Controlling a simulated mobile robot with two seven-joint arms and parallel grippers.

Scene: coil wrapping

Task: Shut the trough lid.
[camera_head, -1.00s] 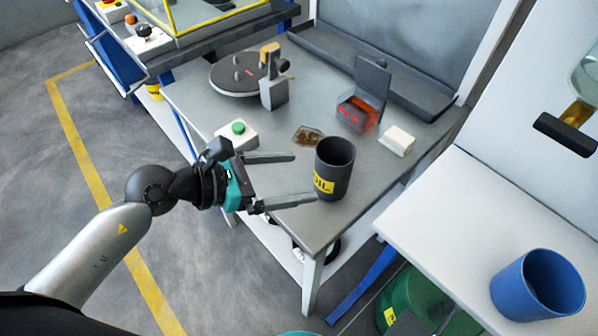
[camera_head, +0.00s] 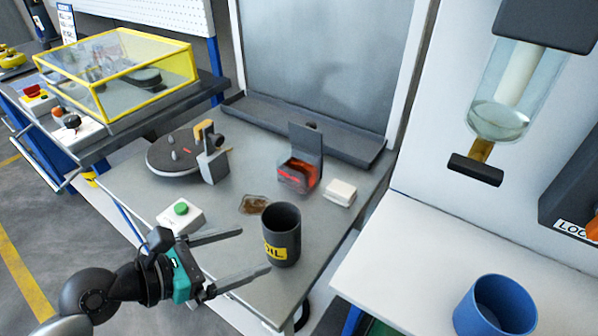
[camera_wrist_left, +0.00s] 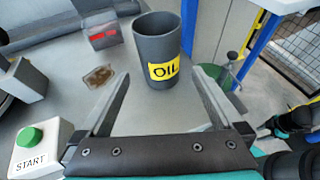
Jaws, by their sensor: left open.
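A small dark box, which I take as the trough (camera_head: 297,176), stands on the grey table with orange-red contents or glow. Its dark flat lid (camera_head: 306,142) stands upright at the back, open. Only its lower front, with a red marking, shows at the top of the left wrist view (camera_wrist_left: 102,38). My left gripper (camera_head: 255,251) is open and empty at the table's front, its fingers pointing toward a dark OIL cup (camera_head: 283,238) and apart from the trough. A black-and-teal part at the right edge of the wrist view looks like my right gripper (camera_wrist_left: 298,120); its jaws are unclear.
The upright OIL cup stands between my left gripper and the trough. A brown patch (camera_head: 254,204) lies left of the trough, a white block (camera_head: 341,192) right. A START button box (camera_head: 180,215) and a round turntable (camera_head: 172,158) are left. A blue cup (camera_head: 497,308) stands on the white counter.

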